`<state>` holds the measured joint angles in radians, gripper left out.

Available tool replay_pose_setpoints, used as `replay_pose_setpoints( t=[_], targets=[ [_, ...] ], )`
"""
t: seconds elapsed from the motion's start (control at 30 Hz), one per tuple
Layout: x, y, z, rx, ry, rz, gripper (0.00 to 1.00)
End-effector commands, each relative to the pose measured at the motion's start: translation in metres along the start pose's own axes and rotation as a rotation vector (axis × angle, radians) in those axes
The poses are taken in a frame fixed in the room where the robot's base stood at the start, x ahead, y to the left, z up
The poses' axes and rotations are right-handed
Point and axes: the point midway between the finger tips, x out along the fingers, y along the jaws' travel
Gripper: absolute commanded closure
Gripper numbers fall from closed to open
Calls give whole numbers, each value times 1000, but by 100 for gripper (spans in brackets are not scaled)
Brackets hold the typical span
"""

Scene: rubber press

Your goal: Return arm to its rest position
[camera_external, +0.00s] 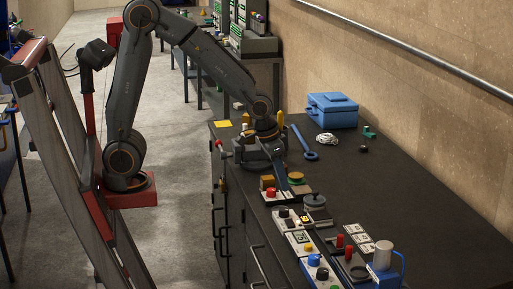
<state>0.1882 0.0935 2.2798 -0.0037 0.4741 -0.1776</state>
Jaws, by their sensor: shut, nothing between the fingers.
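My arm rises from its red mount at the left, bends at a high elbow and reaches down to the right over the dark workbench (400,190). My gripper (284,178) is at the end of the wrist, low over the left side of the bench, close to the small control panels. It is shut and holds nothing. Its fingertips are small and dark here, and I cannot tell whether they touch the panel below.
A control panel with a red button (270,193) lies by my gripper. A blue toolbox (332,110) and a blue wrench (304,143) lie behind. The bench's right side is clear.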

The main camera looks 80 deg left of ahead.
Motion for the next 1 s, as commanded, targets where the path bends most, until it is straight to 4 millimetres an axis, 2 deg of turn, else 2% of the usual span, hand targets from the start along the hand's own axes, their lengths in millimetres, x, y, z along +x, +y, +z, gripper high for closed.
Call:
replay_pose_setpoints(
  t=[0.37,0.47,0.57,0.7,0.8,0.9,1.0],
  targets=[
    [-2,0,0,0,0,0,100],
    [4,-8,8,-3,-10,-6,100],
    [21,-30,34,-6,-42,-22,100],
    [48,-67,87,-8,-104,-45,100],
    [61,-84,118,-7,-138,-53,100],
    [66,-92,136,-5,-158,-57,100],
    [67,-95,141,-3,-164,-58,100]
  ],
)
